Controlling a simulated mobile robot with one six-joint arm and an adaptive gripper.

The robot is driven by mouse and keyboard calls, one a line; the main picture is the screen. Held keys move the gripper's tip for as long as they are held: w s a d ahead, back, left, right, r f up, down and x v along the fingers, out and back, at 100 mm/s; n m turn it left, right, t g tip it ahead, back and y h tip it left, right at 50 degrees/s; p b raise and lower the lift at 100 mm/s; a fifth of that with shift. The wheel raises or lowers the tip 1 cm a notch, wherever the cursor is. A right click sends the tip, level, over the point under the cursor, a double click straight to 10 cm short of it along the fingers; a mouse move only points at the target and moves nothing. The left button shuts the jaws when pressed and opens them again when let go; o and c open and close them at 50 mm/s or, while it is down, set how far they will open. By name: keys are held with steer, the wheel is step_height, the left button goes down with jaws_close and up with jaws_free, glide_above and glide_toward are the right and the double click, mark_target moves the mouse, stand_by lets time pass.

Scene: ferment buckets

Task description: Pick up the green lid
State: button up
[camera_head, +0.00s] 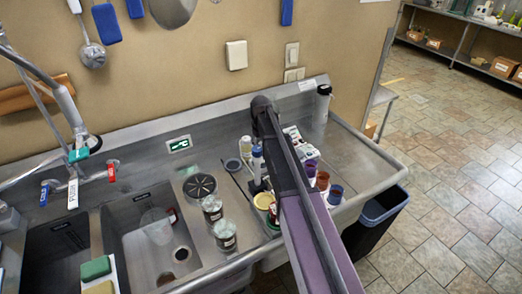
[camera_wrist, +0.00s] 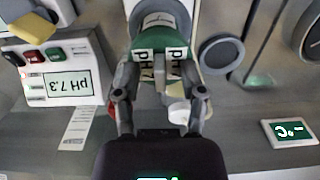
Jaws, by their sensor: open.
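I cannot tell whether the fingers touch anything. In the head view my arm hides the gripper and most of this spot.
A pH meter reading 7.3 (camera_wrist: 62,86) stands at left in the wrist view; a dark round disc (camera_wrist: 221,53) lies right. In the head view, jars (camera_head: 225,236), a yellow lid (camera_head: 262,201) and a dark bin (camera_head: 376,222) are near the steel sink (camera_head: 150,262).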

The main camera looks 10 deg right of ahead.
mark_target(260, 144)
stand_by(0.3)
jaws_close()
steer(key=shift+r, duration=0.2)
step_height(260, 144, up, 4)
steer(key=p, duration=0.4)
steer(key=shift+f, duration=0.25)
steer(key=s+a, duration=0.2)
steer(key=a, duration=0.6)
steer(key=s+a, duration=0.3)
steer(key=a, duration=0.6)
steer(key=shift+s+f, duration=0.2)
steer(key=shift+s, duration=0.1)
